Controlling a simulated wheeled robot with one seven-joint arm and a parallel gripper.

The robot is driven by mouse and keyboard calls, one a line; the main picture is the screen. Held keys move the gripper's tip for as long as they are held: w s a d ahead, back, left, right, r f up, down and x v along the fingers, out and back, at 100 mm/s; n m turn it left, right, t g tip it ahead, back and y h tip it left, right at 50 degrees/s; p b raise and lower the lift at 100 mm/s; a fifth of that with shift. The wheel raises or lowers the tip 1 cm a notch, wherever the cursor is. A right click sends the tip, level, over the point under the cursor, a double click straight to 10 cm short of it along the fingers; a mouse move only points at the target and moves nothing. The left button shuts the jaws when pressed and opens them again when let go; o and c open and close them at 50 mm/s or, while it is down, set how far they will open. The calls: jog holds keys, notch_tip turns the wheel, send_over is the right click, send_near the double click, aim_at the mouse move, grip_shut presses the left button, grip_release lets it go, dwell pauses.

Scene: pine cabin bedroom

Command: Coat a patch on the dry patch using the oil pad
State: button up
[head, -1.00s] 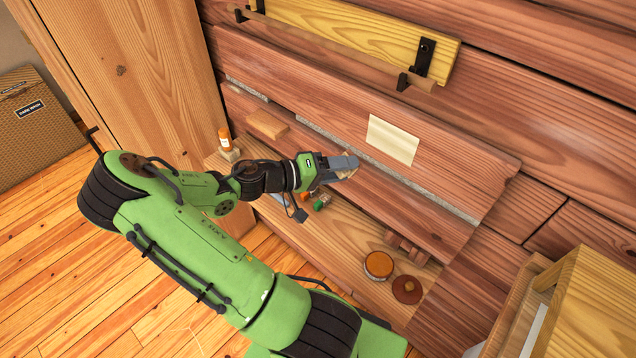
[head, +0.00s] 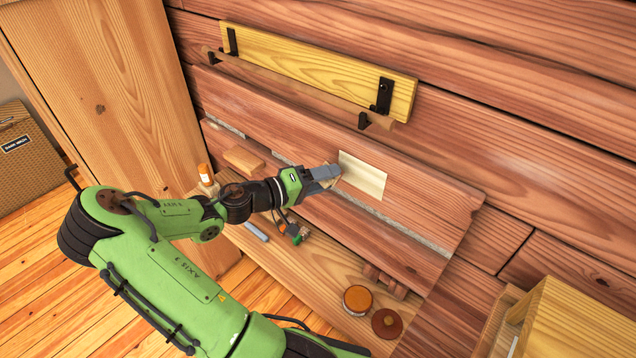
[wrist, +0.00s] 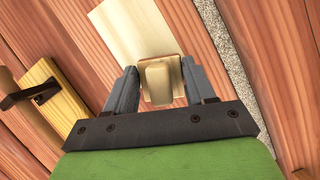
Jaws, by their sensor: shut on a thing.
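The dry patch is a pale cream rectangle (head: 363,176) on the reddish wall plank. It fills the upper middle of the wrist view (wrist: 128,30). My gripper (head: 330,174) is at the left edge of the patch in the head view. In the wrist view its two grey fingers (wrist: 155,85) are shut on a tan block-shaped pad, the oil pad (wrist: 156,82), which overlaps the lower part of the patch. I cannot tell whether the pad touches the surface. An open round tin with amber contents (head: 357,300) stands on the bench, with a brown disc-shaped lid (head: 387,323) beside it.
A wooden block (head: 243,160) and an orange-capped bottle (head: 206,175) are at the left. Small items, one green (head: 296,238), lie under my arm. A wooden box (head: 570,320) is at lower right.

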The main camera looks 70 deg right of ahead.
jog(key=shift+s+d, duration=0.2)
jog(key=shift+d, duration=0.25)
jog(key=shift+s+d, duration=0.2)
jog(key=shift+d, duration=0.25)
dwell(0.6)
